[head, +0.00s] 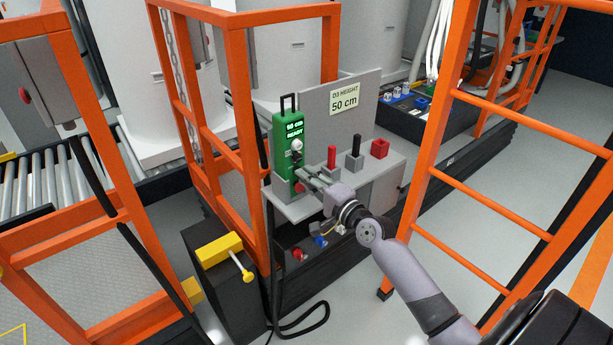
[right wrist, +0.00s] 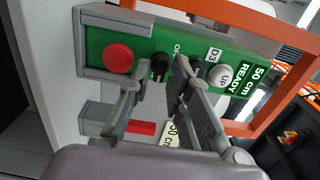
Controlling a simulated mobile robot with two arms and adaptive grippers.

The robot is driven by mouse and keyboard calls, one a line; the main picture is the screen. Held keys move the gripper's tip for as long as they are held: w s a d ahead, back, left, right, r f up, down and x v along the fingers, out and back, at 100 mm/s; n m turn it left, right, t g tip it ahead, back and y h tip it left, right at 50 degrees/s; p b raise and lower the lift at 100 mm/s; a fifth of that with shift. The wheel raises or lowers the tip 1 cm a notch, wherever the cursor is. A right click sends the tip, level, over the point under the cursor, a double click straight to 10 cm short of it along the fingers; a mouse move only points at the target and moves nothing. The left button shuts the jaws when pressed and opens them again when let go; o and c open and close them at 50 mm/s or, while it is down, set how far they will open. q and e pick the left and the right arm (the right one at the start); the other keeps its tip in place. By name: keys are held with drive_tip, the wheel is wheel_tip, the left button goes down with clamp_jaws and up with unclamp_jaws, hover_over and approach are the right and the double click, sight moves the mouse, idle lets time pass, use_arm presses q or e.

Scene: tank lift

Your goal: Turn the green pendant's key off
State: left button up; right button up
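The green pendant (head: 287,140) stands upright in a grey holder on the shelf, its display reading "50 cm READY". In the right wrist view the pendant (right wrist: 98,32) lies sideways, with a red button (right wrist: 118,57), a dark key switch (right wrist: 160,63) beside "OFF" lettering, a black button (right wrist: 197,70) and a white UP button (right wrist: 222,75). My right gripper (head: 299,175) is at the pendant's lower front. In the wrist view its fingers (right wrist: 161,76) are apart, on either side of the key; contact cannot be told. My left gripper is out of view.
A "D3 HEIGHT 50 cm" sign (head: 345,98) stands behind. Orange frames (head: 240,90) flank the shelf on both sides. A black cable hangs below.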

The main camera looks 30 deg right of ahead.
drive_tip(key=shift+w, duration=0.4)
drive_tip(key=shift+c, duration=0.2)
clamp_jaws()
